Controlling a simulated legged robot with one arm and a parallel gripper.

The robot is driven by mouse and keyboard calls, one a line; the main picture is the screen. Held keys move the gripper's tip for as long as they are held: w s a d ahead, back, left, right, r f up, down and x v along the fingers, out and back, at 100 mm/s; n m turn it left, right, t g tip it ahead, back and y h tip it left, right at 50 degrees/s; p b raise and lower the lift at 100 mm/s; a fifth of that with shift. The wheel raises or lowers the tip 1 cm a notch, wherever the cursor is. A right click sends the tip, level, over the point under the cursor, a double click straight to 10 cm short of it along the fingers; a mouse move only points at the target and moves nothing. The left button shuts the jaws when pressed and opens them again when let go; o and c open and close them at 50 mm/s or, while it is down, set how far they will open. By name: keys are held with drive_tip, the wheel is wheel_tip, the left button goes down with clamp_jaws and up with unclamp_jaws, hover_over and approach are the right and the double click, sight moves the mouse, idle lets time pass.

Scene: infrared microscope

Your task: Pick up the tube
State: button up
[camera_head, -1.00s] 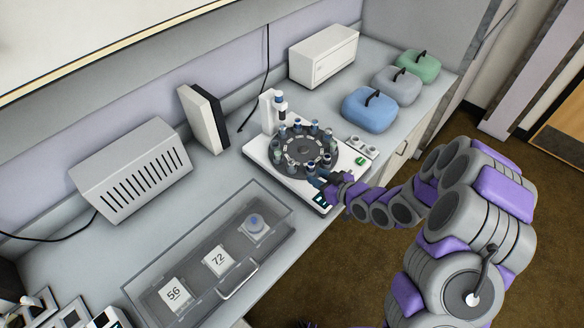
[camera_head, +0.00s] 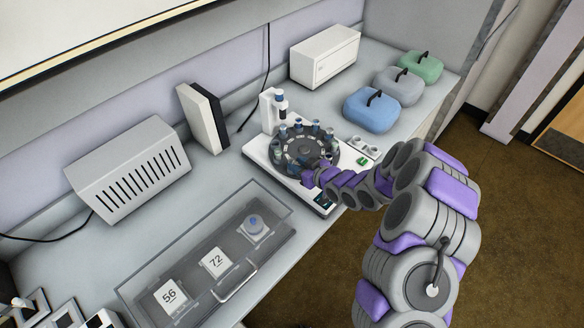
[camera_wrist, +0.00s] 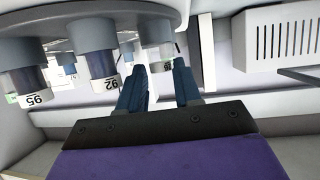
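A round grey carousel (camera_head: 303,146) holds several blue-topped tubes around its rim, on a white microscope base (camera_head: 262,155). My gripper (camera_head: 312,172) is at the carousel's near edge, where it hides some tubes. In the wrist view my gripper (camera_wrist: 158,68) has two dark blue fingers, which are apart. A tube (camera_wrist: 160,52) with a pale label shows in line with the gap between the fingertips; I cannot tell if they touch it. Tubes labelled 92 (camera_wrist: 101,66) and 95 (camera_wrist: 27,82) are left of the fingers, and the view looks upside down.
A clear lidded case (camera_head: 185,262) with cards 56 and 72 stands at the front left. A white tube holder (camera_head: 362,146) is right of the carousel. A vented grey box (camera_head: 130,170) is behind left. Blue, grey and green cases line the right.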

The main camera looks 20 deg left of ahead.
drive_tip(key=shift+x, duration=1)
drive_tip(key=shift+c, duration=0.3)
drive_tip(key=shift+s, duration=0.1)
clamp_jaws()
drive_tip(key=shift+r, duration=0.2)
